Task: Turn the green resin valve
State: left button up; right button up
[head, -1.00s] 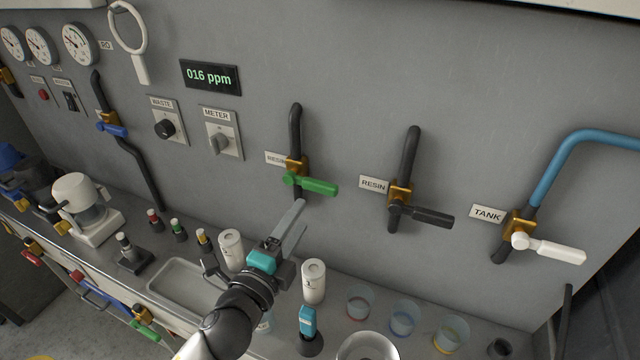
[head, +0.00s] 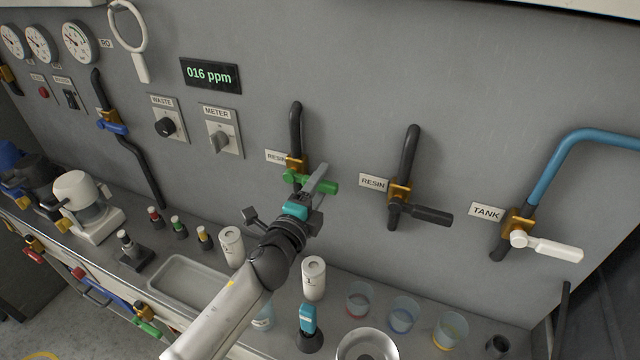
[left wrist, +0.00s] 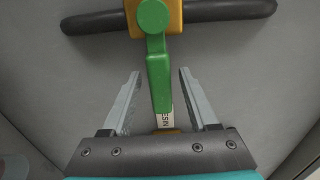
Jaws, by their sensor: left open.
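The green resin valve handle (head: 328,187) is on a brass body on the wall, on a dark pipe beside a RESIN label, and points to the right in the head view. My left gripper (head: 317,180) is at the handle and hides part of it. In the left wrist view the green handle (left wrist: 158,75) reaches between the two open fingers of my left gripper (left wrist: 158,85), with a gap on each side. My right gripper is in neither view.
A second RESIN valve with a black handle (head: 425,214) and a TANK valve with a white handle (head: 550,248) are to the right. Below, the counter holds white canisters (head: 313,279), cups (head: 403,315) and a grey tray (head: 185,284).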

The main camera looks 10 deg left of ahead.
pick_arm(q)
grip_shut()
dwell(0.5)
dwell(0.9)
